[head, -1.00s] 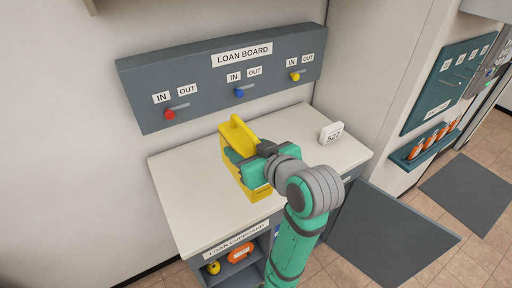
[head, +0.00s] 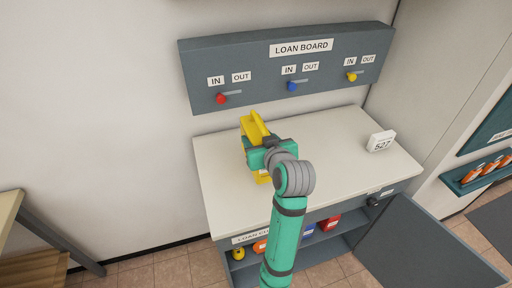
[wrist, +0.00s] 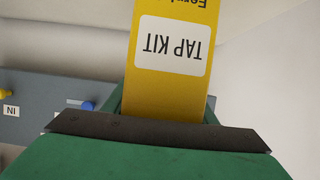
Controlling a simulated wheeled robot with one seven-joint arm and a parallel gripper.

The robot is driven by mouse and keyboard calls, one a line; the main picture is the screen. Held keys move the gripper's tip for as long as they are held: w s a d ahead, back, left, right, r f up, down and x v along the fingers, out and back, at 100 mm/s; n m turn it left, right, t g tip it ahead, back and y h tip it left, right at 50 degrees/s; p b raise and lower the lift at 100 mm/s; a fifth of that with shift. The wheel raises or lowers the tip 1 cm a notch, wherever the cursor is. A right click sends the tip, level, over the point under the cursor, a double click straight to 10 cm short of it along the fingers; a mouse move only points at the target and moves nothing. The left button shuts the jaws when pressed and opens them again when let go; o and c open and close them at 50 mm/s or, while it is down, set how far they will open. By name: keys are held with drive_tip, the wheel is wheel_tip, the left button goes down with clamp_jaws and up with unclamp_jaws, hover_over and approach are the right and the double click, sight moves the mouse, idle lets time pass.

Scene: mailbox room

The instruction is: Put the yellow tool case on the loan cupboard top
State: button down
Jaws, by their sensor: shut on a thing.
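The yellow tool case (head: 256,124) is at the left part of the loan cupboard top (head: 330,150), over or on the white surface; I cannot tell if its base touches. My gripper (head: 265,155) is shut on the case. In the wrist view the yellow case (wrist: 172,95) fills the space beyond the gripper edge, with a "TAP KIT" label upside down. The lower part of the case is mostly hidden behind my gripper and arm.
The loan board (head: 290,68) with red, blue and yellow sliders hangs behind. A white "527" sign (head: 381,141) stands at the right of the top. The cupboard door (head: 425,245) hangs open below, with several items on the shelf. The top's middle is clear.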

drive_tip(key=shift+w+a+f, duration=0.2)
drive_tip(key=shift+f, duration=0.5)
drive_tip(key=shift+w+a+f, duration=0.15)
drive_tip(key=shift+w+f, duration=0.05)
drive_tip(key=shift+f, duration=1.2)
drive_tip(key=shift+f, duration=0.1)
drive_tip(key=c, duration=0.8)
unclamp_jaws()
drive_tip(key=shift+f, duration=0.1)
drive_tip(key=shift+o, duration=0.2)
drive_tip(key=v, duration=1.2)
